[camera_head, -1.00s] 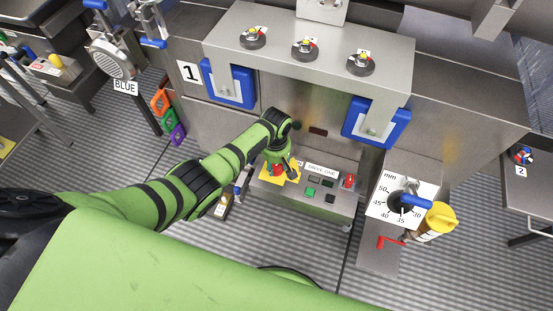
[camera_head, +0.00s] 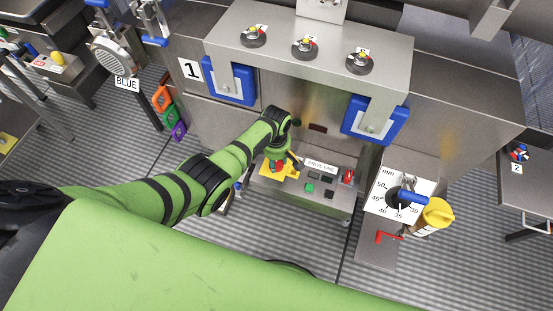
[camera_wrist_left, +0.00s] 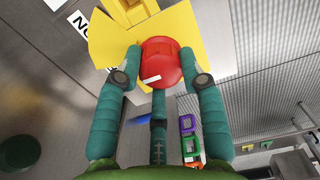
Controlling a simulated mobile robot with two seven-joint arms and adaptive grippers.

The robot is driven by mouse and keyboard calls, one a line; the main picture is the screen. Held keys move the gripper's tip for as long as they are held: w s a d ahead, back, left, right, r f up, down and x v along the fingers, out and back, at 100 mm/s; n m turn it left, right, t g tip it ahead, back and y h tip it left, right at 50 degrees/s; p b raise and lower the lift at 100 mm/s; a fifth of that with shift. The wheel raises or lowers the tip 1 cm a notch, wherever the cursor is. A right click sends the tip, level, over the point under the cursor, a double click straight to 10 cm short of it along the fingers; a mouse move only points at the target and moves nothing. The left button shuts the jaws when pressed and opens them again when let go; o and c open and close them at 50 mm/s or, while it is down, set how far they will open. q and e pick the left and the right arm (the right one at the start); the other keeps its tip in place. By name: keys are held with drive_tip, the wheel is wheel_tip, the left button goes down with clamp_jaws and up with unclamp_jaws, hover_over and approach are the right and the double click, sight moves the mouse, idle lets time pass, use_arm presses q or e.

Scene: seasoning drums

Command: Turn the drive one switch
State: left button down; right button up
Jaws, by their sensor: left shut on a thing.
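The drive one switch is a round red knob (camera_wrist_left: 163,62) on a yellow plate (camera_wrist_left: 108,38), filling the middle top of the left wrist view. In the head view the yellow plate (camera_head: 268,175) lies at the left end of a grey control box, beside the "DRIVE ONE" label (camera_head: 321,166). My left gripper (camera_wrist_left: 161,68) has its teal fingers on both sides of the red knob and is shut on it. In the head view my left gripper (camera_head: 279,160) hides part of the knob. My right gripper is not in view.
The control box (camera_head: 335,207) also carries green and dark buttons and a small red part (camera_head: 348,176) at its right end. A dial panel (camera_head: 379,203) with a blue handle stands to the right. Blue-framed brackets (camera_head: 229,83) hang on the steel machine behind.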

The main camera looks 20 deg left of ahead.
use_arm(q)
drive_tip(key=c, duration=0.8)
unclamp_jaws()
drive_tip(key=shift+s+a, duration=0.1)
drive_tip(key=shift+a, duration=0.35)
drive_tip(key=shift+o, duration=0.2)
drive_tip(key=shift+d+r, duration=0.1)
drive_tip(key=shift+d, duration=0.1)
drive_tip(key=shift+r, duration=0.2)
wheel_tip(320, 180, up, 11)
drive_tip(key=shift+a+r, duration=0.15)
drive_tip(key=shift+r, duration=0.05)
drive_tip(key=shift+f, duration=0.1)
